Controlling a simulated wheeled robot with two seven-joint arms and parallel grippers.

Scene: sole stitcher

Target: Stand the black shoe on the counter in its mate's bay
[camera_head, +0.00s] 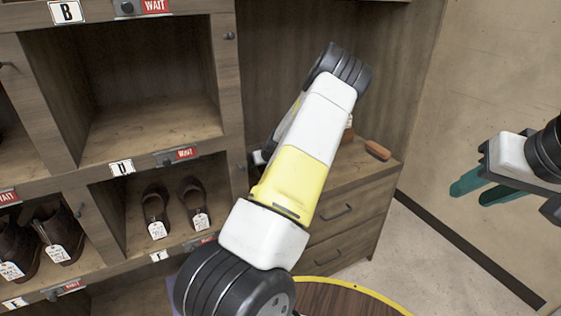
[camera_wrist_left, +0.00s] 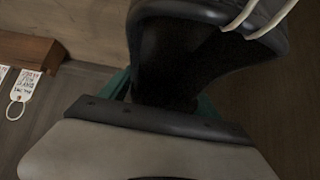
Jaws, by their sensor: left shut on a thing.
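The black shoe (camera_wrist_left: 205,55) fills the upper middle of the left wrist view, with pale cords over its upper right. My left gripper (camera_wrist_left: 162,95) is shut on it, a teal finger showing at each side. In the head view my left arm reaches toward the counter (camera_head: 345,185) and hides the gripper and shoe. My right gripper (camera_head: 488,190) is open and empty at the right, well away from the counter. The cubbies at the left have an empty bay (camera_head: 150,120) and a lower bay with two dark shoes (camera_head: 155,205); I cannot tell which shoe is the mate.
A brown wooden-looking item (camera_head: 377,150) lies on the counter's back right. More tagged dark shoes (camera_head: 50,235) stand at the far left. A round table with a yellow rim (camera_head: 370,296) is at the bottom. A white tag (camera_wrist_left: 22,92) lies near a brown block (camera_wrist_left: 35,52).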

